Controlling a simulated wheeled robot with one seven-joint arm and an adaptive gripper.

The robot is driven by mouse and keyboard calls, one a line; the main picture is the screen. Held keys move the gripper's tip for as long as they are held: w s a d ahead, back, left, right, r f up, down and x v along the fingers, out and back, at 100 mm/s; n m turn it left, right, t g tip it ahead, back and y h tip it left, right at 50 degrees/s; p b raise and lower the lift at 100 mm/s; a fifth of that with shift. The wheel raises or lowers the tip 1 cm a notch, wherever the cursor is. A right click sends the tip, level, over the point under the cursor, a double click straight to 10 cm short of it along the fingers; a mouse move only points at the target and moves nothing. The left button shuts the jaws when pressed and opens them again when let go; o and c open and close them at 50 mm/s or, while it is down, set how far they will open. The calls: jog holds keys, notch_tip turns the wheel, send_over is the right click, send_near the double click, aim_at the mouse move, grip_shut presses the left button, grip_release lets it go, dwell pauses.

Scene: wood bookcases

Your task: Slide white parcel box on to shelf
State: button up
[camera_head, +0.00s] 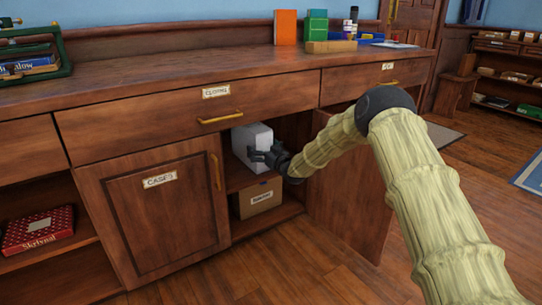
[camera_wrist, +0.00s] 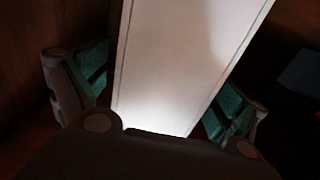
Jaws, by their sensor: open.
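The white parcel box (camera_head: 250,143) stands inside the open cupboard on its upper shelf (camera_head: 238,178). My gripper (camera_head: 262,153) reaches into the cupboard at the box's near right side. In the wrist view the box (camera_wrist: 185,60) fills the middle as a pale tilted face, between the two open fingers of my gripper (camera_wrist: 160,98). The fingers lie to either side of the box. I cannot tell whether they touch it. The box's far end runs out of the wrist view.
A labelled cardboard box (camera_head: 260,197) sits in the compartment below. The open cupboard door (camera_head: 345,190) is to the right, under my arm. A closed door labelled CASES (camera_head: 155,215) is to the left. A drawer (camera_head: 195,110) is above the opening. The floor in front is clear.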

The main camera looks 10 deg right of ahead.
jog(key=v, duration=1)
jog(key=shift+s, duration=0.2)
jog(key=s+a+f+m+g+h+p, duration=0.1)
jog(key=s+a+f+g+p, duration=0.25)
jog(key=s+f, duration=0.95)
jog(key=s+a+f+m+g+h+p, duration=0.2)
jog(key=s+f+g, duration=0.2)
jog(key=s+f, duration=0.85)
jog(key=s+f+g+h+p, duration=0.1)
jog(key=s+f+g+p, duration=0.1)
jog(key=s, duration=0.8)
jog(key=s+f+g+p, duration=0.1)
jog(key=s+g, duration=0.2)
jog(key=s, duration=0.8)
jog(key=s+d+r+m+g+h+p, duration=0.1)
jog(key=s+d+g+p, duration=0.1)
jog(key=s, duration=1)
jog(key=s+d+r+g+h+p, duration=0.1)
jog(key=s+d+g, duration=0.1)
jog(key=s, duration=0.9)
notch_tip(320, 180, up, 38)
jog(key=p, duration=3.8)
jog(key=shift+s+r, duration=0.2)
